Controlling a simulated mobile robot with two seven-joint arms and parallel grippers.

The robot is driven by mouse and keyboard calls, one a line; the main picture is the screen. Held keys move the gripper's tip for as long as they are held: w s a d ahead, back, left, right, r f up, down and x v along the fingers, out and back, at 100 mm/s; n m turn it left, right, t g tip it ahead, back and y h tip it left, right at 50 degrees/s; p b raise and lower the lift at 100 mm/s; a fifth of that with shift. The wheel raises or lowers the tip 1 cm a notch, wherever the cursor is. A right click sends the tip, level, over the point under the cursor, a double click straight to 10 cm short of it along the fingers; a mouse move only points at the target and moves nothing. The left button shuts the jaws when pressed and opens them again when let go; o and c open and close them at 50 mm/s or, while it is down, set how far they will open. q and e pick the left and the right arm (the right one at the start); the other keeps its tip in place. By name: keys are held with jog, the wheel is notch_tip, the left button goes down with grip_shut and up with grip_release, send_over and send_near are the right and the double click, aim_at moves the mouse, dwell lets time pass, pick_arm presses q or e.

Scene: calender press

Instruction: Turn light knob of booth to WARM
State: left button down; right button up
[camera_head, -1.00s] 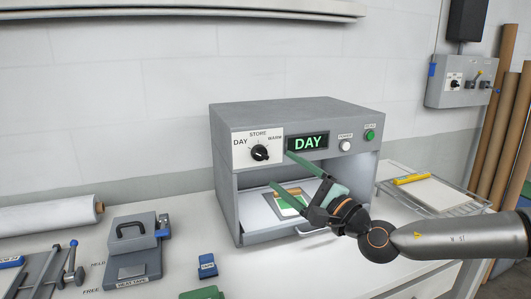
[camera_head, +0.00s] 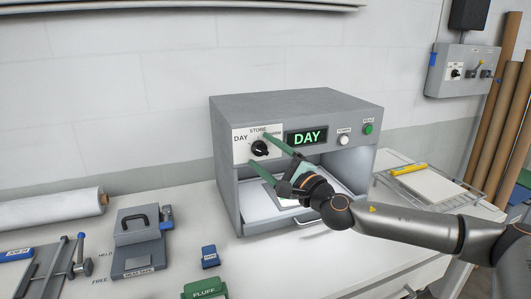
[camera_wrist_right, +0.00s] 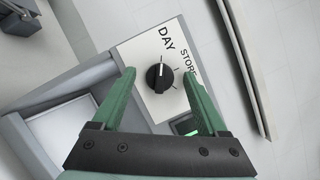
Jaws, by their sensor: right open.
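The grey light booth (camera_head: 295,103) stands on the counter. Its black light knob (camera_head: 260,148) sits on a white plate marked DAY, STORE and WARM. The knob's white line points toward DAY, and the green display (camera_head: 307,137) reads DAY. My right gripper (camera_head: 258,150) is open in front of the plate, its green fingers on either side of the knob in this view. In the right wrist view the knob (camera_wrist_right: 159,77) lies between the two open fingertips (camera_wrist_right: 160,75), apart from both. The word WARM is partly hidden by a finger. My left gripper is not in view.
The booth also has a white button (camera_head: 343,141) and a green button (camera_head: 368,128).

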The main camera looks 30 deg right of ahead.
grip_shut()
dwell(0.5)
